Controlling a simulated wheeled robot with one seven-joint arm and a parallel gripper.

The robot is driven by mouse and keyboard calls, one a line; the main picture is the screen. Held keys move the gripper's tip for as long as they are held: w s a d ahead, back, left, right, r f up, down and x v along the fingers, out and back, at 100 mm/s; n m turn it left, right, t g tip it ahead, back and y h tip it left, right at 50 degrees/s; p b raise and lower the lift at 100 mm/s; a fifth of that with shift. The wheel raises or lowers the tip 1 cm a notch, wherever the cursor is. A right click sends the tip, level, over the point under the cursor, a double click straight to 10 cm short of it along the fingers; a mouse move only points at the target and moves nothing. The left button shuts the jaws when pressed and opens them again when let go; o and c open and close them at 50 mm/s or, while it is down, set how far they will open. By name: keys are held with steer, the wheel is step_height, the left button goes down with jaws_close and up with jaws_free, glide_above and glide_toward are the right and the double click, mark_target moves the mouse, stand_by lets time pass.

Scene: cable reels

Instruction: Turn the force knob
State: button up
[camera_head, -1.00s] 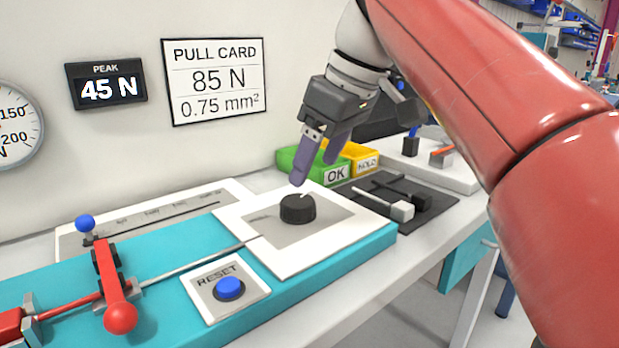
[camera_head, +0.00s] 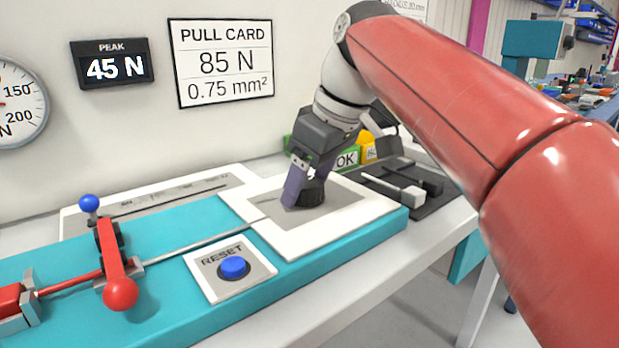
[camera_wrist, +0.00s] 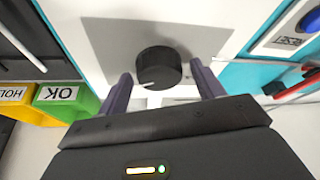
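The force knob (camera_head: 312,190) is a black round knob on a grey and white plate on the teal bench unit. My gripper (camera_head: 304,194) is down at the knob, pointing downwards. In the wrist view my gripper (camera_wrist: 160,88) is open, with one purple finger on each side of the knob and a gap between each finger and the knob. The peak display (camera_head: 112,66) reads 45 N. The pull card (camera_head: 222,62) reads 85 N and 0.75 mm².
A blue reset button (camera_head: 233,267) is in front of the knob plate. A red lever (camera_head: 117,270) with a red ball stands at left. A green OK bin (camera_head: 346,157) and a yellow HOLD bin (camera_head: 369,148) are behind. A dark tray (camera_head: 440,195) lies at right.

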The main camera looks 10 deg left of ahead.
steer(key=c, duration=0.8)
steer(key=shift+c, duration=0.2)
steer(key=shift+m, duration=0.3)
steer(key=m+t+p, duration=0.1)
steer(key=m, duration=0.1)
steer(key=shift+s+r+m+h, duration=0.1)
steer(key=shift+s+m+h, duration=0.05)
steer(key=shift+m+h, duration=0.2)
steer(key=m+t+p, duration=0.1)
steer(key=m, duration=0.2)
steer(key=shift+a+h, duration=0.15)
steer(key=shift+h, duration=0.2)
steer(key=m+h, duration=0.1)
steer(key=m, duration=0.2)
steer(key=shift+t, duration=0.4)
steer(key=shift+a+m+h, duration=0.15)
steer(key=shift+m+h, duration=0.75)
steer(key=shift+m, duration=1.25)
